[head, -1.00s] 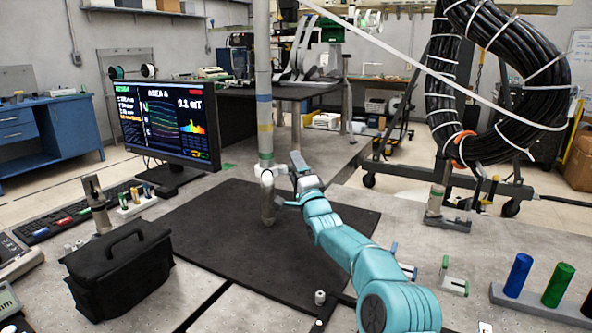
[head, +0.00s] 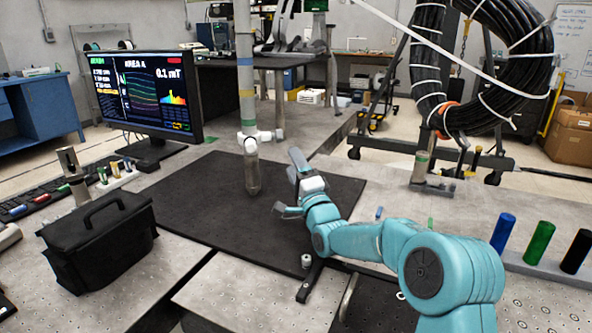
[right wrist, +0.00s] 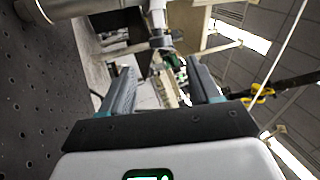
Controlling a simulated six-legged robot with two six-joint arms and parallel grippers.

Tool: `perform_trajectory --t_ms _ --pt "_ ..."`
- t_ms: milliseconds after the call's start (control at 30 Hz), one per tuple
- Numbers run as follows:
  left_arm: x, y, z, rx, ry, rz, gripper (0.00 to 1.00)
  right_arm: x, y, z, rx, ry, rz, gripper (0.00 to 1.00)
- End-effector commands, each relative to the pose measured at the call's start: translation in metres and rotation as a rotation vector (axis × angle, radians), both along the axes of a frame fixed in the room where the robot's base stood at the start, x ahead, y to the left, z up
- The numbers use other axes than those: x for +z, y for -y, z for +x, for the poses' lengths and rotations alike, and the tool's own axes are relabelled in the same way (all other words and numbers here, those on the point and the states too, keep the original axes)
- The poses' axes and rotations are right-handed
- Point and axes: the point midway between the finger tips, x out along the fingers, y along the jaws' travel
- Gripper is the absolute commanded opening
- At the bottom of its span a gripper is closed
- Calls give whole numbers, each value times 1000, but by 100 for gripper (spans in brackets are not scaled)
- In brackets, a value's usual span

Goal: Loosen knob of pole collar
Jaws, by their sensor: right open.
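My right gripper (head: 284,182) is open and empty, to the right of the pole and a little lower than the collar, apart from both. In the right wrist view, the open jaws (right wrist: 162,84) frame a gap; a pale upright part with a dark end (right wrist: 159,38) lies beyond, perhaps the collar's knob. My left gripper is not in view.
A monitor (head: 150,95) and a black bag (head: 98,240) stand left of the dark mat (head: 195,205). A small post stand (head: 306,262) is near the front. Blue, green and black cylinders (head: 541,243) stand right. A cable coil (head: 510,60) hangs behind.

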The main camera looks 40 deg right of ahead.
Motion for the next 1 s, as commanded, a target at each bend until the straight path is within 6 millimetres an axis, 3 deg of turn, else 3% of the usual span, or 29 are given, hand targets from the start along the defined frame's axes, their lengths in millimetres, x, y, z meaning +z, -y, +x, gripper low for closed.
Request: perform_trajectory --t_ms 367,467,567,800,1000 --pt "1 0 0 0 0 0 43 0 0 -3 -1 0 0 62" --pt "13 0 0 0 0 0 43 9 0 -4 -4 -19 10 62" --pt "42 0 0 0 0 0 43 28 1 -6 -14 -77 35 62" --pt "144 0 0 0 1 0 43 76 -3 -24 -38 -354 162 62" --pt "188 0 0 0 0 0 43 86 -13 -42 -32 -523 242 62"
